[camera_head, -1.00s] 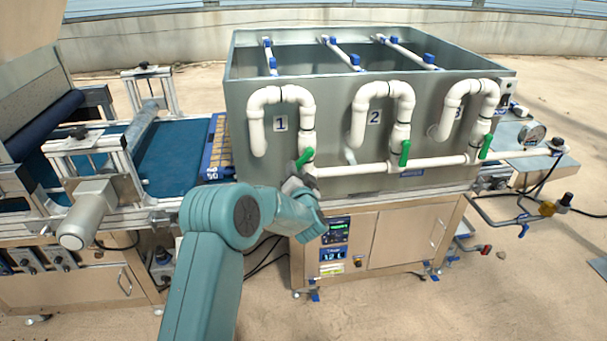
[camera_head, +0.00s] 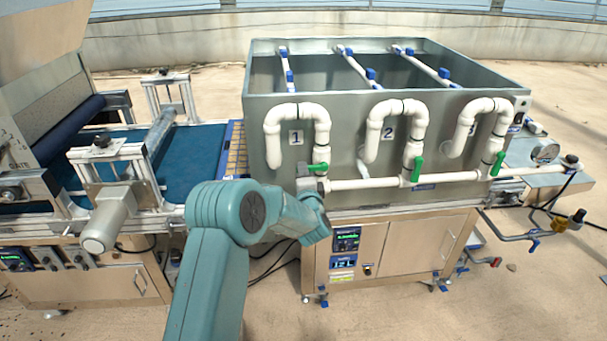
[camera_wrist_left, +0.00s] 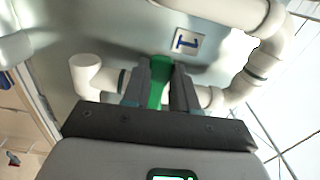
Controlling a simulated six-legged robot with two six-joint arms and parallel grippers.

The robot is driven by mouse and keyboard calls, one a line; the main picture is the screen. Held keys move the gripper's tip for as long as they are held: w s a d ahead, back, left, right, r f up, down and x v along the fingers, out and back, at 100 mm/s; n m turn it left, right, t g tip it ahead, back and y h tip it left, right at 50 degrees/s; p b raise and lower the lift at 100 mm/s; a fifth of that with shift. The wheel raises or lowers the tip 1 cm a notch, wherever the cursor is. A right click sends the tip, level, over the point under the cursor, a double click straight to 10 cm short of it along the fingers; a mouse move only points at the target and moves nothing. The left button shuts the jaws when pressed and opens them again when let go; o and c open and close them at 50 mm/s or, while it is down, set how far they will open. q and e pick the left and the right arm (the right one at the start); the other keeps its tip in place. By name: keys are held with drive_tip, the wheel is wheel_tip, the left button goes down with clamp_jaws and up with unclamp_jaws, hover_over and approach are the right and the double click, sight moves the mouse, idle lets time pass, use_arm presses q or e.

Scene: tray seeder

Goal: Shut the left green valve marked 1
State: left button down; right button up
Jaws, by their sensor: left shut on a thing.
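The green valve handle (camera_head: 318,167) marked 1 is at the left end of the white pipe, below the number 1 plate (camera_head: 296,137). In the head view it lies close to level across the pipe. My left gripper (camera_head: 309,182) reaches it from below, and my arm hides part of it. In the left wrist view the two dark fingers of my left gripper (camera_wrist_left: 160,90) are shut on the green handle (camera_wrist_left: 159,82), one finger on each side. The number 1 plate (camera_wrist_left: 186,41) shows just beyond. My right gripper is not in view.
Two more green handles, at valve 2 (camera_head: 417,168) and valve 3 (camera_head: 497,163), stand near upright to the right. White pipes (camera_head: 372,184) run along the front of the grey tank (camera_head: 345,110). A conveyor (camera_head: 190,150) stands to the left.

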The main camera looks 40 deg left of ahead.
use_arm(q)
drive_tip(key=shift+r+m, duration=0.2)
drive_tip(key=shift+m, duration=0.2)
drive_tip(key=c, duration=0.9)
unclamp_jaws()
drive_tip(key=shift+d, duration=0.1)
drive_tip(key=b+v, duration=0.3)
drive_tip(key=v, duration=1.3)
drive_tip(key=shift+s+d, duration=0.1)
drive_tip(key=shift+s, duration=0.05)
